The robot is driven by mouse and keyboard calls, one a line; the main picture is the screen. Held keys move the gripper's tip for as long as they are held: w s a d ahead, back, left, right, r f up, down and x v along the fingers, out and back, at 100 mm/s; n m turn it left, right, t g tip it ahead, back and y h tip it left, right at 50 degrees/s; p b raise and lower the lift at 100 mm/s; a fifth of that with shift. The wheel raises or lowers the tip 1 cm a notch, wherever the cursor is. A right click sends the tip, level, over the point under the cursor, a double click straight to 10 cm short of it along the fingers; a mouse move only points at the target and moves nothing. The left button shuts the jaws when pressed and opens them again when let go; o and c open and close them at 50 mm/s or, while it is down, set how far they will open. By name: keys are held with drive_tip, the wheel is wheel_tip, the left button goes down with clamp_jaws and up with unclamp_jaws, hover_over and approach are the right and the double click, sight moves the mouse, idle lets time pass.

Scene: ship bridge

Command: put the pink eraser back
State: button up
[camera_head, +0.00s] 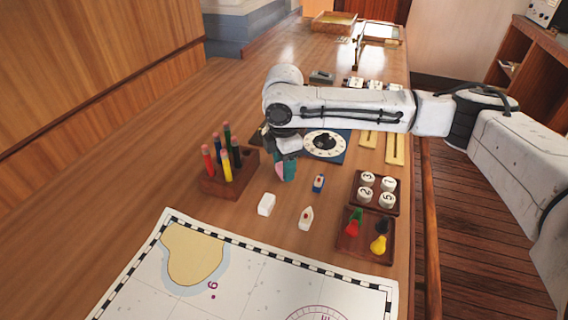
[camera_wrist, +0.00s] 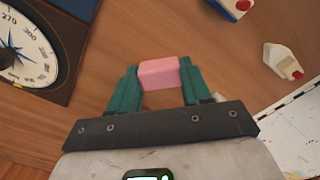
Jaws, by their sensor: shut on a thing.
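The pink eraser (camera_wrist: 159,73) is a small block pinched between the two teal fingers of my gripper (camera_wrist: 157,78) in the wrist view. In the head view my gripper (camera_head: 286,170) points down over the table, between the pencil block and a small blue boat piece. A sliver of the pink eraser (camera_head: 279,168) shows there beside the teal fingers. I cannot tell whether it touches the table or hangs just above it. A white block (camera_head: 266,204) lies on the bare wood in front of my gripper.
A wooden block with coloured pencils (camera_head: 229,183) stands left. The blue boat (camera_head: 318,183) and a white boat (camera_head: 306,217) lie to the right. A chart (camera_head: 240,285) covers the front.

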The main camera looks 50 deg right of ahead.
drive_tip(key=shift+f, duration=0.15)
drive_tip(key=o, duration=0.9)
wheel_tip(320, 180, up, 12)
drive_tip(key=shift+r, duration=0.2)
idle(0.5)
